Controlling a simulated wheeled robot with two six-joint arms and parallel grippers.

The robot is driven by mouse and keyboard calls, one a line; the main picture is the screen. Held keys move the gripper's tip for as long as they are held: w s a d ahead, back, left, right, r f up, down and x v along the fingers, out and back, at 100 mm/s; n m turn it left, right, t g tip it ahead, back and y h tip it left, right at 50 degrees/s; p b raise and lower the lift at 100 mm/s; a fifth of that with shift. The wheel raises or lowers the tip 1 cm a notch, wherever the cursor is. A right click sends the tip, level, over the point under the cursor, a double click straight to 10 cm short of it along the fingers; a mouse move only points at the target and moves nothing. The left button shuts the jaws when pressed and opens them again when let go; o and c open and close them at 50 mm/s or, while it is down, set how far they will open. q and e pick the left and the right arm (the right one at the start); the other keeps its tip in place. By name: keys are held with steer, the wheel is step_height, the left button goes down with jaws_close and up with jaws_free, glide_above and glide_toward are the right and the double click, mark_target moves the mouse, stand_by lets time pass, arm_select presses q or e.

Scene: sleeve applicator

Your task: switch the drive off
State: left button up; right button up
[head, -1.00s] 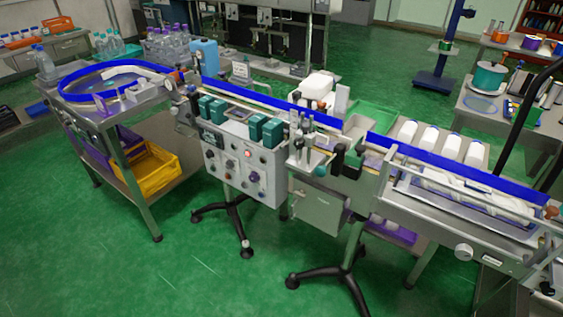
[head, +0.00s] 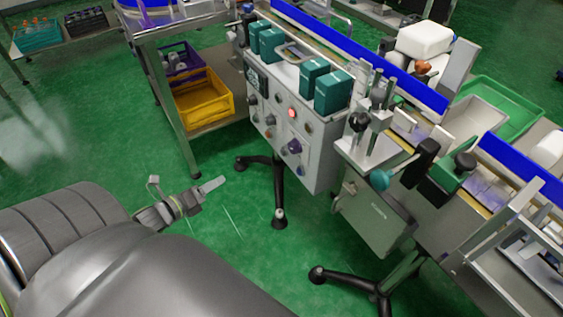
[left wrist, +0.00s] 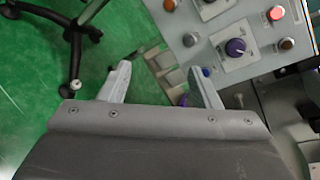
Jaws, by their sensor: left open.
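The control panel (head: 318,160) is a grey box face with several knobs and buttons. A red lamp (head: 291,113) on it is lit. I cannot tell which control is the drive switch, as the labels are unreadable. My left gripper (head: 212,187) is open and empty, left of the panel and apart from it; its spread fingers show in the left wrist view (left wrist: 162,84).
Teal boxes (head: 332,91) stand on top of the panel housing. A yellow crate (head: 203,106) lies on a shelf to the left. A black-footed stand (head: 279,190) is under the panel. Green floor before the panel is free.

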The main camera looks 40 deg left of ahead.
arm_select(q)
steer(key=d+r+m+t+h+b, duration=0.1)
steer(key=d+r+m+h+b, duration=0.2)
steer(key=d+r+m+h, duration=0.35)
steer(key=m+y+b, duration=0.1)
steer(key=m+b, duration=0.2)
steer(key=b, duration=0.3)
glide_toward(290, 148)
arm_select(e)
steer(key=shift+w+a+r+t+y, duration=0.4)
steer(key=shift+w+a+r, duration=0.55)
steer(key=shift+r, duration=1.6)
steer(key=shift+w+a+r+t+y, duration=0.45)
steer(key=shift+w+r, duration=0.8)
steer(key=shift+r, duration=1.3)
arm_select(q)
steer(key=p+x, duration=0.5)
steer(key=x, duration=0.1)
steer(key=shift+d+r, duration=0.15)
steer(key=shift+p+x, duration=0.35)
steer(key=shift+x, duration=0.55)
arm_select(e)
step_height(290, 148, down, 7)
steer(key=s+d+g+h, duration=0.1)
steer(key=s, duration=0.1)
steer(key=shift+s+d+f+g, duration=0.2)
steer(key=shift+s+d+g, duration=0.05)
steer(key=shift+d+g, duration=0.1)
arm_select(q)
steer(key=c, duration=1)
